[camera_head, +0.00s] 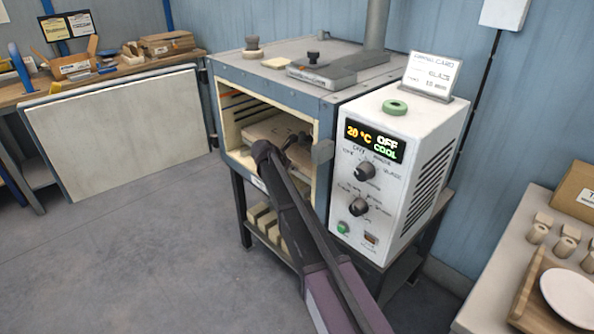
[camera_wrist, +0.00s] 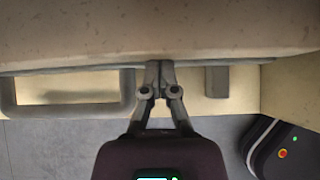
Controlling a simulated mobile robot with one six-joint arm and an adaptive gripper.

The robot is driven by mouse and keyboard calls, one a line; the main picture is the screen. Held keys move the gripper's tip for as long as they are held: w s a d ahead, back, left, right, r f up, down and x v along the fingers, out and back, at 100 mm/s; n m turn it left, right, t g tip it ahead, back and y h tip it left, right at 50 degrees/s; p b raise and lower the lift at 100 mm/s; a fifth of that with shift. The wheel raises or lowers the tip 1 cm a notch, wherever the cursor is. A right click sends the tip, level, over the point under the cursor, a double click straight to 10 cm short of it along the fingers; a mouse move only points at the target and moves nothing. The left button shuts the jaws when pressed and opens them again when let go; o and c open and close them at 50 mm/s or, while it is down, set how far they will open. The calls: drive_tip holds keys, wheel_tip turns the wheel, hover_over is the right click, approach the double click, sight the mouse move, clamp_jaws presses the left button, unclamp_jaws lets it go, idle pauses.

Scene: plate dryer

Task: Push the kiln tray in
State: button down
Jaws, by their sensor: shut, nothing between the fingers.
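The kiln (camera_head: 267,95) is a grey box with an open front. The kiln tray (camera_head: 272,128) is a pale slab inside its cream-lined opening. In the wrist view the tray's speckled surface (camera_wrist: 220,30) spans the top, with a grey front edge and a grey loop handle (camera_wrist: 70,105) at left. My gripper (camera_wrist: 159,66) is shut and empty, its fingertips at the middle of the tray's front edge; contact looks likely but is hard to confirm. In the head view my gripper (camera_head: 297,143) is at the opening, and my arm hides part of the tray.
A large pale panel (camera_head: 125,130), apparently the kiln door, stands swung open at left. The control box (camera_head: 390,165) adjoins the opening on the right and reads 20 °C, OFF, COOL. Blocks (camera_head: 262,218) lie on the shelf below. The floor (camera_head: 150,250) in front is clear.

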drive_tip(key=shift+w+d+r, duration=0.15)
drive_tip(key=shift+w+d, duration=0.15)
drive_tip(key=shift+w, duration=0.05)
drive_tip(key=shift+s+a, duration=0.1)
drive_tip(key=shift+a, duration=0.1)
drive_tip(key=shift+s+a, duration=0.35)
drive_tip(key=shift+a, duration=0.05)
drive_tip(key=s+a, duration=0.2)
drive_tip(key=shift+s+a+r, duration=0.1)
drive_tip(key=shift+s+a, duration=0.1)
drive_tip(key=shift+s, duration=0.1)
drive_tip(key=p+v, duration=0.7)
drive_tip(key=v, duration=0.2)
drive_tip(key=shift+s+a, duration=0.15)
drive_tip(key=shift+a, duration=0.15)
